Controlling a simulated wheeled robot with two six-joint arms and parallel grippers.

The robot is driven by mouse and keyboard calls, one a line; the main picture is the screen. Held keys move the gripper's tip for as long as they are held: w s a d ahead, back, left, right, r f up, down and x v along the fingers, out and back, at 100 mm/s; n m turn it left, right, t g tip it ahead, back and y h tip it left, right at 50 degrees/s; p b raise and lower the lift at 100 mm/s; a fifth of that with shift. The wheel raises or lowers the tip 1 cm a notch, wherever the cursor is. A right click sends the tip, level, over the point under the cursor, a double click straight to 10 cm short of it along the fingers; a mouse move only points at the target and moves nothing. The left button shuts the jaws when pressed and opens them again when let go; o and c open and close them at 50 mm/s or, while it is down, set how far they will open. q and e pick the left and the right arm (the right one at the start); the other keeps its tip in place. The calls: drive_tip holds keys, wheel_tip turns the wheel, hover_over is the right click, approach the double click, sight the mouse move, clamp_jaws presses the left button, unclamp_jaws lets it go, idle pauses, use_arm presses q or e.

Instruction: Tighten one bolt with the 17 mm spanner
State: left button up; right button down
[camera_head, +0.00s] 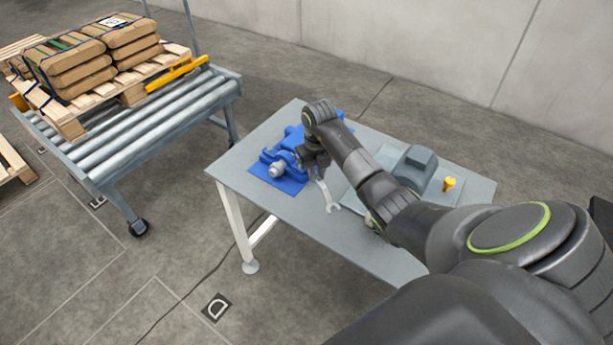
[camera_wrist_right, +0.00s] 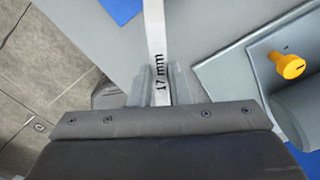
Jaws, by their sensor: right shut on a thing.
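A blue vise-like device (camera_head: 285,160) on a blue mat (camera_head: 274,177) is just left of the gripper, partly hidden by my arm. I cannot make out a bolt for certain. My left gripper is not in view.
A grey table (camera_head: 290,211) carries a grey housing (camera_head: 416,166) on a plate, with a yellow knob-like piece (camera_head: 449,184) to its right. A roller conveyor (camera_head: 150,140) with a pallet (camera_head: 110,92) of brown sacks (camera_head: 75,65) stands at left. The table's front left is clear.

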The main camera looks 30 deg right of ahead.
drive_tip(key=w+d+n+b, duration=0.1)
drive_tip(key=d+n+b, duration=0.5)
drive_tip(key=n, duration=0.1)
drive_tip(key=shift+w+d+b, duration=0.15)
drive_tip(key=shift+d+b, duration=0.1)
drive_tip(key=shift+b, duration=0.15)
idle(0.3)
drive_tip(key=shift+f, duration=0.2)
drive_tip(key=shift+f+b, duration=0.95)
drive_tip(key=shift+b, duration=0.25)
idle(1.8)
drive_tip(key=shift+a, duration=0.1)
idle(0.4)
